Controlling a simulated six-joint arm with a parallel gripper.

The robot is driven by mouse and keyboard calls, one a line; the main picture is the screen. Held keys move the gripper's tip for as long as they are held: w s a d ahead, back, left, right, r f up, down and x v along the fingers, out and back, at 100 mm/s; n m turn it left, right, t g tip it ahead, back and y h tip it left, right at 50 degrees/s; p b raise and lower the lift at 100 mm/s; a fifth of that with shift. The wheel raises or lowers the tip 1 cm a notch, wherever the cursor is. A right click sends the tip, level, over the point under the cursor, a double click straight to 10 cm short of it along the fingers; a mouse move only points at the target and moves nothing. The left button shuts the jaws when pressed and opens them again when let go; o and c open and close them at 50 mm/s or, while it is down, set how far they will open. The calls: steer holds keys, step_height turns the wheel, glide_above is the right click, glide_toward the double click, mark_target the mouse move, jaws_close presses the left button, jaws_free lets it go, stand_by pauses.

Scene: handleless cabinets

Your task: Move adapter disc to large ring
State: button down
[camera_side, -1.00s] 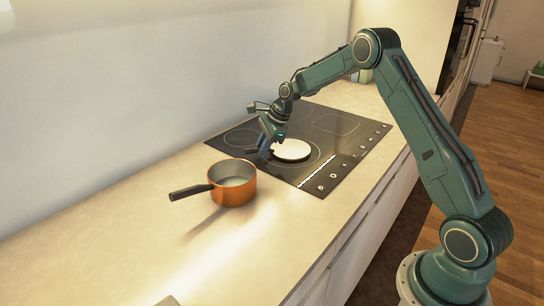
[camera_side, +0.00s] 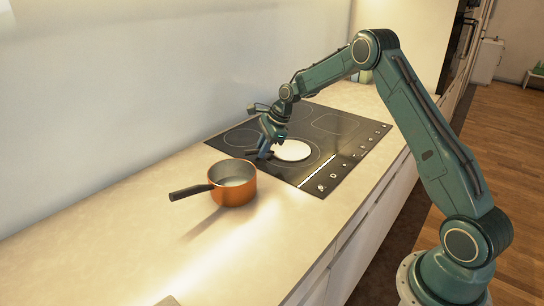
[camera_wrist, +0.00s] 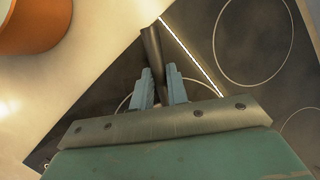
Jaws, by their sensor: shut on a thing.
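The adapter disc (camera_side: 293,151) is a flat pale plate with a dark handle. In the side view it is over a ring marking (camera_side: 316,163) on the near part of the black hob, and I cannot tell whether it touches the glass. My gripper (camera_side: 265,152) is at the disc's left side. In the wrist view my gripper (camera_wrist: 160,92) is shut on the dark handle (camera_wrist: 151,45), between its two blue-grey fingers. The disc's plate is hidden there behind the gripper body. Part of a ring line shows beside the fingers.
An orange saucepan (camera_side: 232,187) with a dark handle stands on the worktop left of the hob (camera_side: 345,150). Its side also shows in the wrist view (camera_wrist: 32,22). Other ring markings on the hob are bare.

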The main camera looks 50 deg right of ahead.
steer(key=c, duration=1.3)
jaws_free()
steer(key=shift+r, duration=0.9)
step_height(320, 180, up, 6)
steer(key=shift+f, duration=0.25)
steer(key=s+a+r+n, duration=0.1)
steer(key=s+a+r, duration=0.2)
steer(key=s+a, duration=0.2)
steer(key=s+a+r+n, duration=0.1)
steer(key=s+a+r, duration=0.3)
steer(key=a, duration=0.5)
steer(key=s+a+r+n+g+y, duration=0.1)
steer(key=s+a+r+n, duration=0.1)
steer(key=s+a, duration=0.3)
steer(key=shift+s+a+r, duration=0.35)
steer(key=shift+a+r, duration=0.5)
steer(key=shift+a, duration=0.2)
